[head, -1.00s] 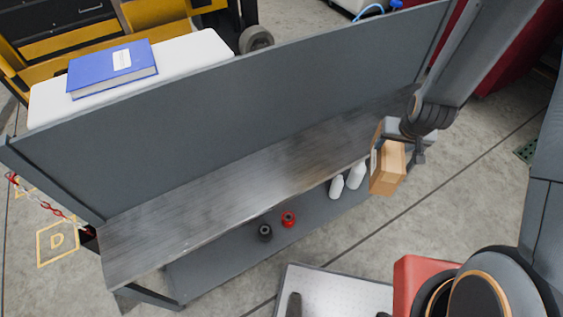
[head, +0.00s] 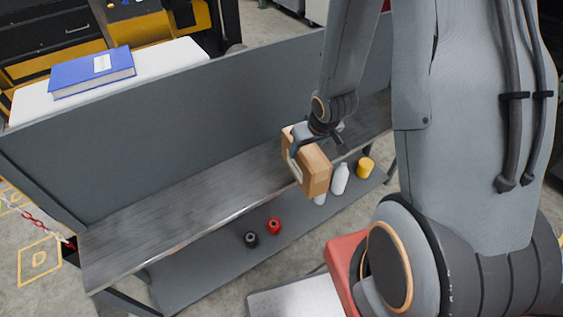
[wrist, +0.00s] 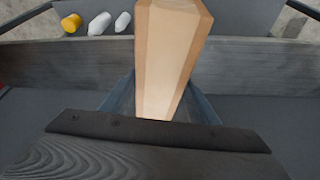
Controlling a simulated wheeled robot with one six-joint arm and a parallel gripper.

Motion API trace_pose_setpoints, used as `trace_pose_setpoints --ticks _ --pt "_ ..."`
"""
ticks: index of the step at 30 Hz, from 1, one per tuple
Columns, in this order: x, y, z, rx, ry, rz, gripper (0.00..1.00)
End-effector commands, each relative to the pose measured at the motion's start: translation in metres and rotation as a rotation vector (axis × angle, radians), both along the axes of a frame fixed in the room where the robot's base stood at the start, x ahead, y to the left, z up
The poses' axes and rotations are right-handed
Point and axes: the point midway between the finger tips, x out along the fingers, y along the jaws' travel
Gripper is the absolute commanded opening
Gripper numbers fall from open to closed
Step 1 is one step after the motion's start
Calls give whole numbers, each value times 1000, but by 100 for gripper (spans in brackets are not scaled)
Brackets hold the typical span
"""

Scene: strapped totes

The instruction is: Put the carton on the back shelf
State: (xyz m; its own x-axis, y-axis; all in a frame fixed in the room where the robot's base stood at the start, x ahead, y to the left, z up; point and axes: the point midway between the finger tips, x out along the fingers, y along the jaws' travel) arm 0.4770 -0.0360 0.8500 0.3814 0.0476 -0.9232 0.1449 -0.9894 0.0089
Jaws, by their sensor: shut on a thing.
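The carton (head: 316,172) is a brown cardboard box. My gripper (head: 302,150) is shut on it and holds it at the front edge of the upper grey shelf (head: 190,205), right of the middle in the head view. In the wrist view the carton (wrist: 170,50) stands out between the two fingers, and the shelf's edge (wrist: 60,62) runs behind it. A tall grey back panel (head: 180,125) rises behind the shelf. Whether the carton touches the shelf I cannot tell.
The upper shelf is bare to the left. On the lower shelf stand a black item (head: 251,239), a red item (head: 274,226), white bottles (head: 340,178) and a yellow item (head: 365,168). A blue binder (head: 92,72) lies on a white surface (head: 165,62) behind the panel.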

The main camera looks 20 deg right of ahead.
Motion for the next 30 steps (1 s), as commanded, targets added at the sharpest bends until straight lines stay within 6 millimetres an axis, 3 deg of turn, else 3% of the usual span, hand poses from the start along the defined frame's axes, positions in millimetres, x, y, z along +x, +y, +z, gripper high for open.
trace_pose_setpoints --ticks 6,12,26,30 --pt "-30 -16 -9 4 -1 111 0" --pt "-44 -19 -10 8 0 165 0" --pt "-20 -10 -12 9 -1 172 0" --pt "-2 -3 -8 8 2 172 0"
